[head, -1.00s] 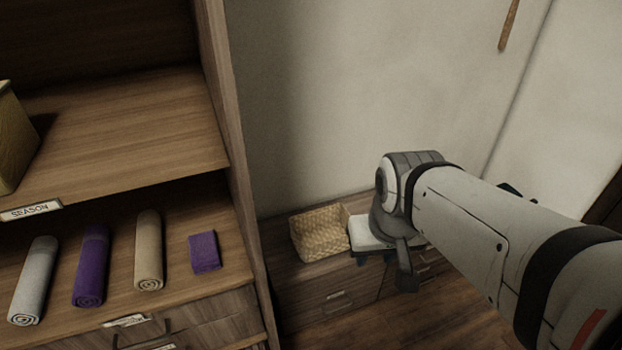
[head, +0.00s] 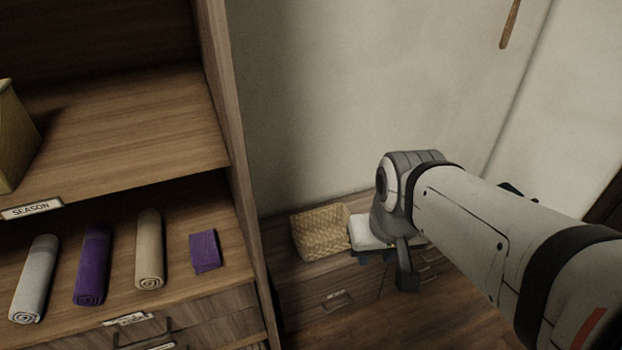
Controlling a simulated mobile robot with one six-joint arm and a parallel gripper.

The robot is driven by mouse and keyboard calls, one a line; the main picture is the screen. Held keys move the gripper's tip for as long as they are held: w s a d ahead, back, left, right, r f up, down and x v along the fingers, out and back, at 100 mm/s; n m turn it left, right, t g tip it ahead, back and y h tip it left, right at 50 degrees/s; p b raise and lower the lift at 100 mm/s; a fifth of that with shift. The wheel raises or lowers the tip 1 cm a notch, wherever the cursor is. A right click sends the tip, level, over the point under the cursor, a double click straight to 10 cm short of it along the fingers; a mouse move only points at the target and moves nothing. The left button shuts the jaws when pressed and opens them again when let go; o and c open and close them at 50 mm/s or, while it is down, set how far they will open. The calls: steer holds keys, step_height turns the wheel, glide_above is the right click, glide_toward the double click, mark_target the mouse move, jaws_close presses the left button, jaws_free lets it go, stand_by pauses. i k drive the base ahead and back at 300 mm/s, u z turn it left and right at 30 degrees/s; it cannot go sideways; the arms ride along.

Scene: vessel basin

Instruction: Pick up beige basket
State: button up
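The beige basket (head: 322,234) is a woven, open-topped box. It stands on a low wooden cabinet (head: 292,265) against the wall, in the middle of the head view. My arm reaches in from the right, and its wrist is just right of the basket in the picture. Nothing of my arm visibly touches the basket.
A white folded item (head: 366,234) lies right of the basket, partly behind my wrist. A tall wooden shelf (head: 130,130) on the left holds rolled towels (head: 92,265) and a folded purple cloth (head: 205,251). Its side panel stands close to the basket's left.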

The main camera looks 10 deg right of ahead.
mark_target(321, 232)
steer(key=z, duration=2.45)
steer(key=i, duration=1.55)
steer(key=u, duration=0.4)
steer(key=k, duration=0.1)
steer(key=u, duration=3.2)
steer(key=i, duration=0.6)
steer(key=u, duration=0.05)
